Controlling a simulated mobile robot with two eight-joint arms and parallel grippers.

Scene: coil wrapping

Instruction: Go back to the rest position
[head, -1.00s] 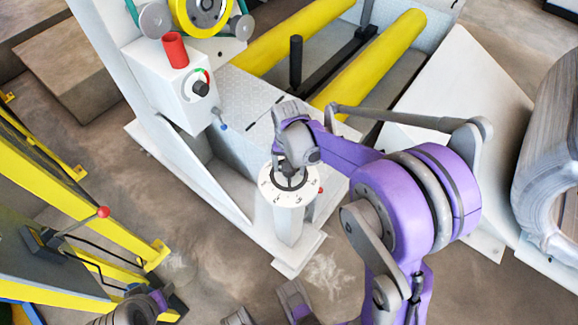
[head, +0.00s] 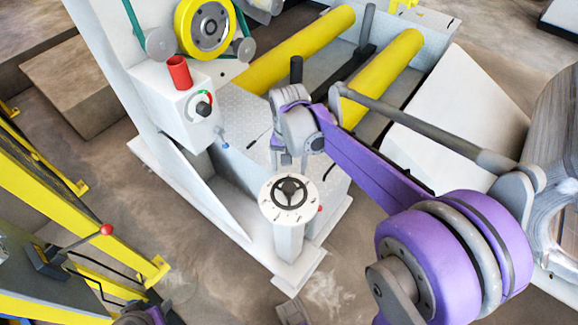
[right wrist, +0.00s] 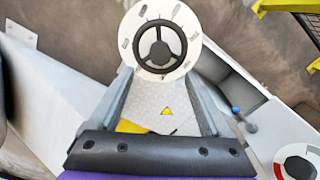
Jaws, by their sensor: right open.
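My right gripper (head: 290,160) is open and empty in the head view, just above and behind the round white dial pedestal with its black handwheel (head: 289,192). In the right wrist view, the two grey fingers (right wrist: 160,105) stand apart, and the handwheel (right wrist: 160,46) lies beyond their tips, not held. The right arm is purple and grey and comes in from the lower right. At the bottom left of the head view, part of my left arm (head: 140,316) shows; its gripper fingers cannot be made out.
The white machine has yellow rollers (head: 383,78), a control box (head: 178,100) with a red cylinder (head: 179,73) and a black knob. A yellow frame with a red-tipped lever (head: 106,230) stands left. A large coil (head: 556,130) is at the right. Bare floor lies in front.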

